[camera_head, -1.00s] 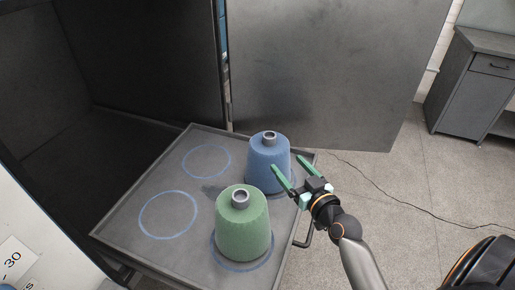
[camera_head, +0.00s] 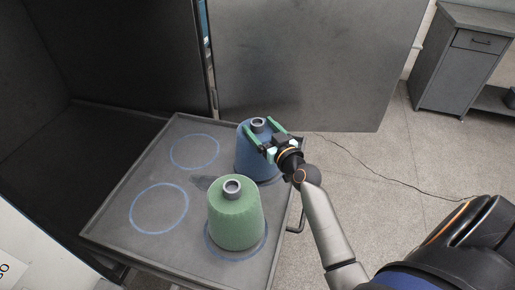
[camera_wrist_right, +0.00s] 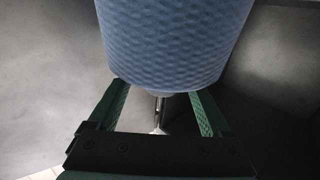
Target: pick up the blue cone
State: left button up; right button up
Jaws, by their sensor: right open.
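The blue cone (camera_head: 247,158) stands upright on the far right of the grey tray, and its grey neck (camera_head: 258,124) shows on top. My right gripper (camera_head: 259,124) is open at the cone's upper part, with one green finger on each side of the neck in the head view. In the right wrist view the blue cone (camera_wrist_right: 175,40) fills the upper middle, and the open fingers (camera_wrist_right: 155,95) lie either side of its neck end. I cannot tell whether they touch it. The cone's right side is partly hidden by the gripper. My left gripper is not in view.
A green cone (camera_head: 235,217) stands in front of the blue one on the tray (camera_head: 185,250), inside a blue ring. Two empty blue rings (camera_head: 160,231) mark the tray's left side. A grey panel (camera_head: 310,65) rises behind. A cable lies on the floor at right.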

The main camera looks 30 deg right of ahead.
aim_at(254, 119)
jog(key=shift+w+r, duration=0.2)
jog(key=shift+w, duration=2.05)
jog(key=shift+c, duration=0.4)
grip_shut()
jog(key=shift+r, duration=0.15)
